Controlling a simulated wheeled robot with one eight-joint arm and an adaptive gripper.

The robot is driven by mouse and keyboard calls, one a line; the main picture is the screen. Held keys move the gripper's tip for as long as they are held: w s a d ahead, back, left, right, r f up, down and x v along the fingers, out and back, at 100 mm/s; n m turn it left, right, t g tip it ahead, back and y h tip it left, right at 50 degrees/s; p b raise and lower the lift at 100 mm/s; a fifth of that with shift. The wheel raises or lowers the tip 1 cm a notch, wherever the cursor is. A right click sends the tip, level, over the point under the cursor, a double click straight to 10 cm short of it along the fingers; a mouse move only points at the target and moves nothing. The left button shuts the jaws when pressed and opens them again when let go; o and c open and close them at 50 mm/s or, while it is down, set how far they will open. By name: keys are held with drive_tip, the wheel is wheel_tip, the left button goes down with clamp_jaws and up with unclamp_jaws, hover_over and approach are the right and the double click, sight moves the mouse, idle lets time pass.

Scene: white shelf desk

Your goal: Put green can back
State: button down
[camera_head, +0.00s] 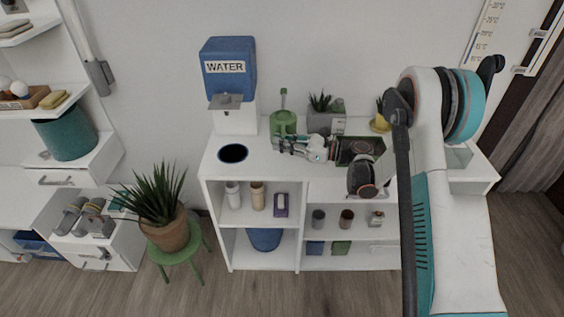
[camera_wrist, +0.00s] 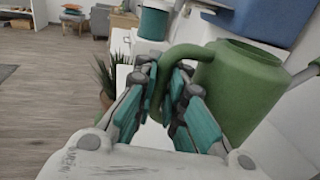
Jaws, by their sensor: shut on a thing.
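The green can (camera_head: 283,124) is a watering can, upright over the back of the white shelf desk's top (camera_head: 265,160), right of the water dispenser. In the wrist view its round body (camera_wrist: 240,92) is on the right, with a curved green handle reaching left. My gripper (camera_head: 283,146) is at the front of the can. In the wrist view the teal fingers of my gripper (camera_wrist: 167,100) are shut on the handle, one on each side. I cannot tell whether the can's base touches the desk top.
A blue and white water dispenser (camera_head: 229,85) stands close left of the can. Potted plants (camera_head: 322,117) stand to its right. A round dark opening (camera_head: 233,153) is in the desk top at left. Bottles and jars fill the shelves below. A potted plant (camera_head: 168,235) stands on a green stool.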

drive_tip(key=shift+f+b, duration=0.95)
drive_tip(key=shift+f, duration=2.05)
drive_tip(key=shift+f, duration=0.1)
drive_tip(key=c, duration=1.7)
unclamp_jaws()
drive_tip(key=shift+o, duration=0.2)
